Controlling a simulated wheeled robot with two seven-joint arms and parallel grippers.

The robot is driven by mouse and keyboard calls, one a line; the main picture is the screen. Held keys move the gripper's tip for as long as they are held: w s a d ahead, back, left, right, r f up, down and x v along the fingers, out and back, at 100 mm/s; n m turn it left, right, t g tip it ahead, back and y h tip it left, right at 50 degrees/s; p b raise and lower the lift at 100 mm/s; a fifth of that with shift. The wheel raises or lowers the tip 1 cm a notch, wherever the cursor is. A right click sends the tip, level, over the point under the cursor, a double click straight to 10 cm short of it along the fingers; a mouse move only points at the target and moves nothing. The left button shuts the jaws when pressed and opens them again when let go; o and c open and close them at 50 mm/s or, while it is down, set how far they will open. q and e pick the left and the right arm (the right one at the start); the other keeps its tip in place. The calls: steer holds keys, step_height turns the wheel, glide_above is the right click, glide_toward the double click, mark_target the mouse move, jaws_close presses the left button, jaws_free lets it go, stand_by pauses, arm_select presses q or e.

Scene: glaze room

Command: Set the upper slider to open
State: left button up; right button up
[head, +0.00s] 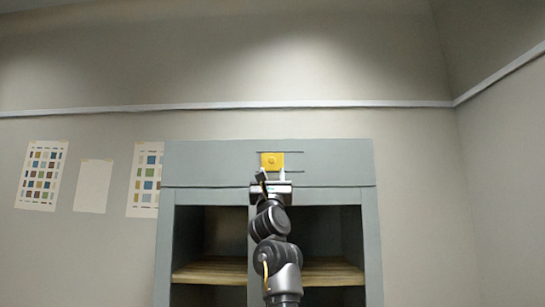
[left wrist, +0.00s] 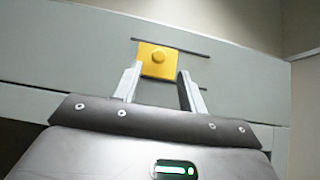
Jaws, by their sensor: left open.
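The upper slider is a yellow square plate with a round knob (head: 272,161) on the grey-blue top panel of a cabinet. It sits at the left end of two dark horizontal track lines. It also shows in the left wrist view (left wrist: 158,60). My left gripper (head: 268,173) is open just below and in front of the slider. In the left wrist view its two fingers (left wrist: 159,83) stand apart, at the lower left and lower right of the plate. I cannot tell whether either finger touches it. My right gripper is not in view.
The cabinet (head: 215,162) has open compartments below with a wooden shelf (head: 215,271). Papers with coloured squares (head: 42,175) and a blank sheet (head: 93,186) hang on the wall at left. The track right of the slider is clear.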

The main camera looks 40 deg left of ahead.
mark_target(272, 161)
arm_select(q)
steer(key=p+x, duration=0.3)
steer(key=x, duration=0.2)
steer(key=shift+a+r, duration=0.1)
steer(key=shift+r, duration=0.1)
steer(key=shift+w+a+r+p, duration=0.3)
steer(key=shift+w+r+p, duration=0.05)
steer(key=shift+w+p, duration=0.15)
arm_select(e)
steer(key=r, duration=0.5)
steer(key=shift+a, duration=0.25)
arm_select(q)
jaws_close()
